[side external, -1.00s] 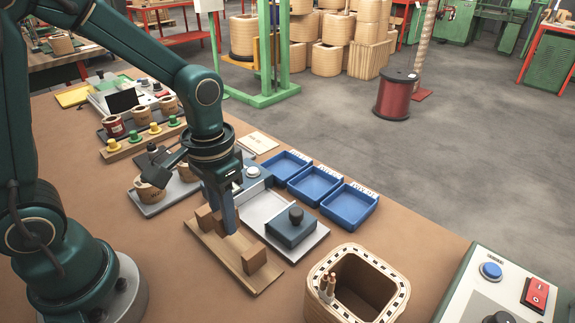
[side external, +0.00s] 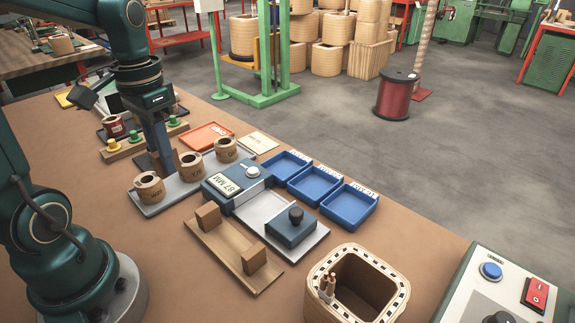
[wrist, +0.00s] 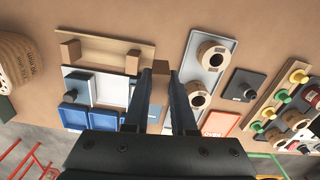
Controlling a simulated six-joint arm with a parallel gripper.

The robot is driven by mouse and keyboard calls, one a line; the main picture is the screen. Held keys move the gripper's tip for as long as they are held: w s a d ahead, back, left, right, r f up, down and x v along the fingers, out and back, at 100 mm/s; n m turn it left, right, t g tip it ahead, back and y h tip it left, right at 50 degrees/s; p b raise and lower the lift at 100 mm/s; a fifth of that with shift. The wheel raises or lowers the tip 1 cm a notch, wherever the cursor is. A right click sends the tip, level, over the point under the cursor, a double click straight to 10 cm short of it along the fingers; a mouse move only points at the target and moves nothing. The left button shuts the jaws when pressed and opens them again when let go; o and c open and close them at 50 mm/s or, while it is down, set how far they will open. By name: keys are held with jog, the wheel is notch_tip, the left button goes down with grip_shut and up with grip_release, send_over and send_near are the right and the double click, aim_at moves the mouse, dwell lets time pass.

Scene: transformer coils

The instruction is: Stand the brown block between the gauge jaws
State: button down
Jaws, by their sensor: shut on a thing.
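My gripper (wrist: 165,82) is shut on the brown block (wrist: 160,66), which shows between its fingers in the wrist view. In the side view my gripper (side external: 160,165) is at the left, behind the coil tray, and I cannot clearly make out the block's lower end. The gauge has a blue-grey body (side external: 225,190) with a display reading 87 MM, and a blue-grey jaw (side external: 291,229) with a black knob. A bare pale bed (side external: 262,208) lies between them. In the wrist view the gauge (wrist: 95,88) lies left of the fingers.
A wooden board (side external: 228,240) with a brown end block at each end lies in front of the gauge. A grey tray (side external: 152,209) holds three coils. Blue bins (side external: 349,205) stand behind the gauge. A red-orange tray (side external: 207,136) and a rack of coloured pegs (side external: 144,140) are farther back.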

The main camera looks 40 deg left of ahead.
jog(key=w+d, duration=0.3)
jog(key=w, duration=0.6)
jog(key=shift+m, duration=0.6)
jog(key=shift+w+d+f, duration=0.55)
jog(key=shift+d+f, duration=0.6)
jog(key=shift+f, duration=0.1)
jog(key=shift+w+d+f, duration=0.6)
jog(key=shift+d+f, duration=0.6)
jog(key=shift+w+d+f, duration=0.55)
jog(key=shift+d+f, duration=0.6)
jog(key=shift+f, duration=0.1)
jog(key=shift+f, duration=0.1)
jog(key=shift+f, duration=1.6)
jog(key=shift+c, duration=1.3)
grip_release()
jog(key=shift+r, duration=0.1)
notch_tip(320, 180, up, 8)
